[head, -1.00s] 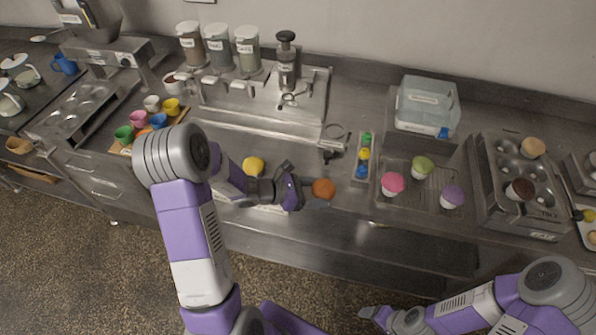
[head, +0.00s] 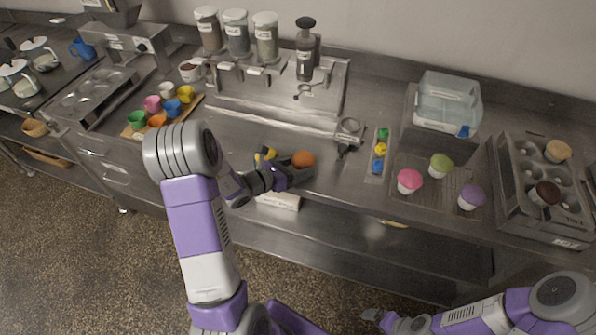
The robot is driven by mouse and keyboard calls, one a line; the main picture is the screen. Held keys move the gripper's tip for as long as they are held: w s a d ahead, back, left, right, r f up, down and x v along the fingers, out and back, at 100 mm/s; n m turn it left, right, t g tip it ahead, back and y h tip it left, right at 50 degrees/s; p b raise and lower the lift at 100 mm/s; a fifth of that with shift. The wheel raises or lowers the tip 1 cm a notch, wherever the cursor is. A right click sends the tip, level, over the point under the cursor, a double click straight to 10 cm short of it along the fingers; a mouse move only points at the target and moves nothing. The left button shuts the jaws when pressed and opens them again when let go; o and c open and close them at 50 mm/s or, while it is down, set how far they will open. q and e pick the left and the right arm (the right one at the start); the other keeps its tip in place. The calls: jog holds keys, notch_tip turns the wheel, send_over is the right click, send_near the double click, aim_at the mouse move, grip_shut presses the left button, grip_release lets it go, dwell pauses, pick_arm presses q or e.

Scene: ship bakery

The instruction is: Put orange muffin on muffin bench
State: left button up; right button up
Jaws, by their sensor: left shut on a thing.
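The orange muffin (head: 303,159) is at the fingertips of my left gripper (head: 297,172), which is shut on it over the middle of the steel counter. The gripper hides part of the muffin's lower side. A wire rack (head: 437,198) to the right, probably the muffin bench, holds a pink muffin (head: 409,180), a green muffin (head: 440,165) and a purple muffin (head: 471,196). The orange muffin is well to the left of this rack. My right gripper (head: 373,315) is low at the bottom, away from the counter; its fingers are too small to judge.
A yellow item (head: 265,154) is partly hidden behind my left gripper. A narrow tray of small colored items (head: 378,165) lies just left of the rack. A muffin tin (head: 510,195) stands right of it, and a clear container (head: 447,102) behind. A coffee machine (head: 230,95) stands behind the gripper.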

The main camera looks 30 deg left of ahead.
pick_arm(q)
jog(key=shift+f, duration=0.9)
jog(key=shift+f+b, duration=0.2)
jog(key=shift+b, duration=0.2)
jog(key=o, duration=0.8)
jog(key=shift+r, duration=0.15)
